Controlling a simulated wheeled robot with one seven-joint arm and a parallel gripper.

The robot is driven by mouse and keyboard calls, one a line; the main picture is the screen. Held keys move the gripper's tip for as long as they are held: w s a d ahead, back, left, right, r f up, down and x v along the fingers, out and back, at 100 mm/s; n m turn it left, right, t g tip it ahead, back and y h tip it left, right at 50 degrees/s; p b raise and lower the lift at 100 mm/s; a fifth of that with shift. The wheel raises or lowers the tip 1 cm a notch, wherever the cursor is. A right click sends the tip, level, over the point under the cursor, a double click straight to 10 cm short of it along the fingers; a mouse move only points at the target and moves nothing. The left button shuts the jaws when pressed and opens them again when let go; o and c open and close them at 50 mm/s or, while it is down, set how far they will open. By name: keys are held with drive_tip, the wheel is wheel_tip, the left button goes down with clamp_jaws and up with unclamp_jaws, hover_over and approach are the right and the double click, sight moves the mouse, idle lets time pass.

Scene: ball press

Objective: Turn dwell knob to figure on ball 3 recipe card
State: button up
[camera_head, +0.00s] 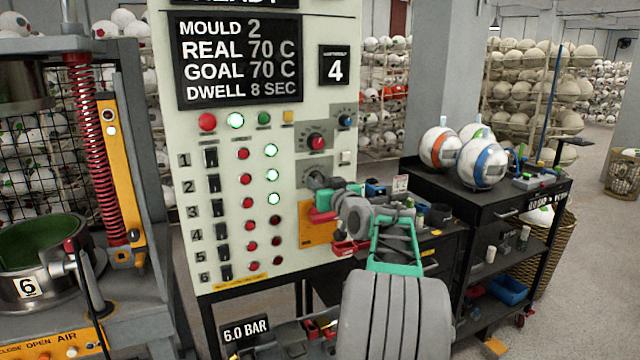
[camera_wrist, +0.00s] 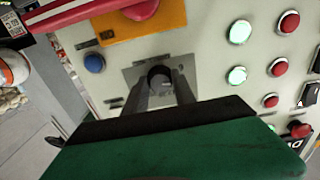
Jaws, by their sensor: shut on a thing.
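The press panel (camera_head: 225,150) carries a screen (camera_head: 238,62) reading MOULD 2, REAL 70 C, GOAL 70 C, DWELL 8 SEC. A dark knob on a grey plate sits low on the panel's right side (camera_head: 317,179) and shows in the wrist view (camera_wrist: 160,74); its label is not readable. My gripper (camera_head: 326,188) is at this knob. In the wrist view its two fingers (camera_wrist: 160,92) are shut on the knob, one on each side. I cannot make out the knob's pointer. No ball 3 recipe card is readable; a small white card (camera_head: 400,183) stands behind my arm.
A red-capped knob (camera_head: 315,142) sits just above. An orange plate (camera_head: 314,236) with a red button lies below, close to my gripper. A blue button (camera_wrist: 94,63) is beside the knob. A black cart (camera_head: 500,195) with several balls stands right. The press (camera_head: 40,250) is left.

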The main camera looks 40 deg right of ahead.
clamp_jaws()
drive_tip(key=shift+f+b, duration=0.1)
drive_tip(key=shift+b, duration=0.2)
drive_tip(key=shift+f+b, duration=0.1)
drive_tip(key=shift+b, duration=0.3)
drive_tip(key=n+b, duration=0.1)
drive_tip(key=b, duration=0.1)
drive_tip(key=n+b, duration=0.1)
drive_tip(key=b, duration=0.2)
drive_tip(key=shift+f+n, duration=0.25)
drive_tip(key=shift+n, duration=0.05)
drive_tip(key=n+b, duration=0.1)
drive_tip(key=b, duration=0.2)
drive_tip(key=shift+r+n, duration=0.15)
drive_tip(key=shift+n, duration=0.25)
drive_tip(key=shift+r+n+b, duration=0.2)
drive_tip(key=shift+n+b, duration=0.4)
drive_tip(key=shift+b, duration=0.1)
drive_tip(key=shift+r, duration=0.1)
